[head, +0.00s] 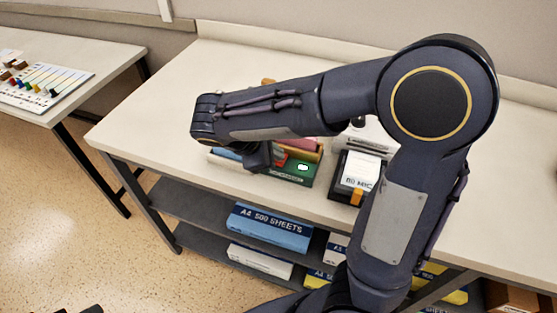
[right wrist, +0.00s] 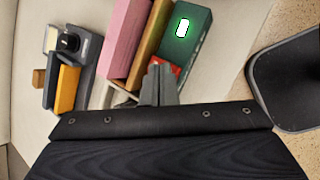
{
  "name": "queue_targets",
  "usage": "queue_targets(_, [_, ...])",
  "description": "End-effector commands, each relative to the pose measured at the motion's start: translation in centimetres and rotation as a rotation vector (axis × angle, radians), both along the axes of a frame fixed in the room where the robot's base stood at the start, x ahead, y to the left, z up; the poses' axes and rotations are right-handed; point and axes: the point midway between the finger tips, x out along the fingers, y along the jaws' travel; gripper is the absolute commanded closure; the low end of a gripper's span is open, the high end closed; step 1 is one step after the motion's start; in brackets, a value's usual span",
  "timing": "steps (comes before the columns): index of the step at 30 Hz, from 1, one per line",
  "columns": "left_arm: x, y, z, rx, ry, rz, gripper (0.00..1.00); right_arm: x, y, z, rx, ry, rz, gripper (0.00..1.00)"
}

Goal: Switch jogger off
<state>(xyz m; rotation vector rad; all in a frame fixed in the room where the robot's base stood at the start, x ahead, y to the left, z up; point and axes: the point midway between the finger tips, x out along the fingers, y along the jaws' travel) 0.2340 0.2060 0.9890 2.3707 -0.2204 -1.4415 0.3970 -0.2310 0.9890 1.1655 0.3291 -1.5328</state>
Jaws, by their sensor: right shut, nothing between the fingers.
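My right gripper (head: 262,158) is shut and empty, pointing down over a low pale holder of coloured blocks on the bench. In the right wrist view its closed fingertips (right wrist: 160,78) are right by a small red part (right wrist: 166,69); I cannot tell whether they touch. The red part also shows in the head view (head: 280,158), next to a green block (head: 301,169) with a bright white patch. I cannot tell for sure which thing is the jogger; no label for it is readable. My arm hides part of the holder.
The bench top (head: 160,105) is clear at the left. Paper packs (head: 270,228) lie on the shelf below. Another table (head: 110,55) stands left.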

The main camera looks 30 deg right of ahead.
Motion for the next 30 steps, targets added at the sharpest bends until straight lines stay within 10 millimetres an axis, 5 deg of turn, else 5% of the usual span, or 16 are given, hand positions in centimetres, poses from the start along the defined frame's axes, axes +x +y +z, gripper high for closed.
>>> queue_targets(20, [0.0,0.0,-0.3,0.0,0.0,0.0,0.64,-0.1,0.1,-0.5,0.0,0.0,0.0,1.0])
queue_targets(30, [0.0,0.0,1.2,0.0,0.0,0.0,0.64,0.1,-0.1,1.0,0.0,0.0,0.0,1.0])
